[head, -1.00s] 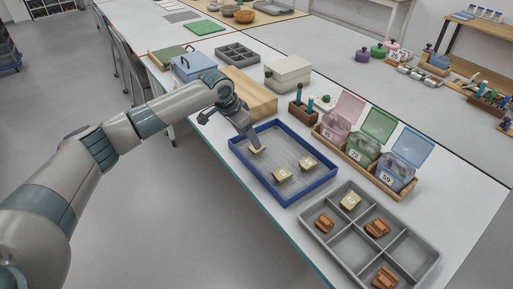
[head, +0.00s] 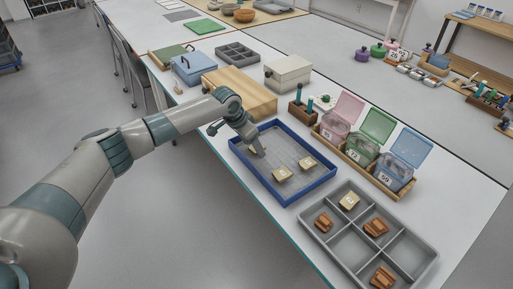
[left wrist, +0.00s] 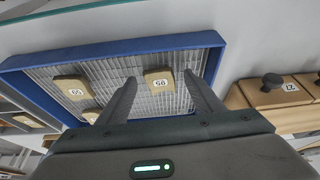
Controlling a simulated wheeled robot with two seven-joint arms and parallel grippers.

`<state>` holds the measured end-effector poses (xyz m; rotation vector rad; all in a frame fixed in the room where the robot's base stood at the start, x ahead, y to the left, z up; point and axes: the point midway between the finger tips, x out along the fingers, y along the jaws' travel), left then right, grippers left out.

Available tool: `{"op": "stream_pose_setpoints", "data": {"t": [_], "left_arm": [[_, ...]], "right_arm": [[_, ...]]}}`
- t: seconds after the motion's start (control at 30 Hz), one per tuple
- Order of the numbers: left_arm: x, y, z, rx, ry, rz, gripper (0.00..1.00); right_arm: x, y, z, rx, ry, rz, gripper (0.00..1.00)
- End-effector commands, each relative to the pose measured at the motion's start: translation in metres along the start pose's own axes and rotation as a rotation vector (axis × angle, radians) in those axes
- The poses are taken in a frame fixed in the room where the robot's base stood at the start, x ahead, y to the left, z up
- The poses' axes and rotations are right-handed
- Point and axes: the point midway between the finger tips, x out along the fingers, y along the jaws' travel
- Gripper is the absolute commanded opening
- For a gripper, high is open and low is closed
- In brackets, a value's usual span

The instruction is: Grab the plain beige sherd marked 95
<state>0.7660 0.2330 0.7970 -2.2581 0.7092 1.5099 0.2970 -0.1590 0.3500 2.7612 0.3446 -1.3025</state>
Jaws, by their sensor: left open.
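The plain beige sherd marked 95 (left wrist: 158,80) lies in the blue-rimmed tray (left wrist: 120,47), its label upside down in the left wrist view. My left gripper (left wrist: 160,88) is open, with a finger to each side of that sherd in this view and gaps between. I cannot tell how far above it the fingertips are. In the head view my left gripper (head: 261,152) reaches down into the tray's far left part and hides the sherd. My right gripper is not in view.
Two other beige sherds (head: 282,173) (head: 307,163) lie in the same tray. A grey compartment tray (head: 345,244) holds one beige and several brown sherds. Lidded pink, green and blue boxes (head: 392,172) stand to the right.

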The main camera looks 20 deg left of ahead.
Motion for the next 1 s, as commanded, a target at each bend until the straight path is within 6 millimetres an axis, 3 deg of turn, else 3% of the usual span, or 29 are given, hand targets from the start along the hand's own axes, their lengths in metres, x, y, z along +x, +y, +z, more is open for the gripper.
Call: {"op": "stream_pose_setpoints", "data": {"t": [0.17,0.6,0.8,1.0], "left_arm": [[0.0108,0.0001,0.0004,0.0,0.0,0.0,0.6],[0.011,0.0001,0.0005,0.0,0.0,0.0,0.6],[0.011,0.0001,0.0005,0.0,0.0,0.0,0.14],[0.0108,0.0,0.0003,0.0,0.0,0.0,0.14]], "right_arm": [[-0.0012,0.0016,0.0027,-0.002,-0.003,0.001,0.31],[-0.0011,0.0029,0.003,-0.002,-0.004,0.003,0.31],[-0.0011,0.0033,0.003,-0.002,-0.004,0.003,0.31],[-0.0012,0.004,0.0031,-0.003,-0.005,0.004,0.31]]}}
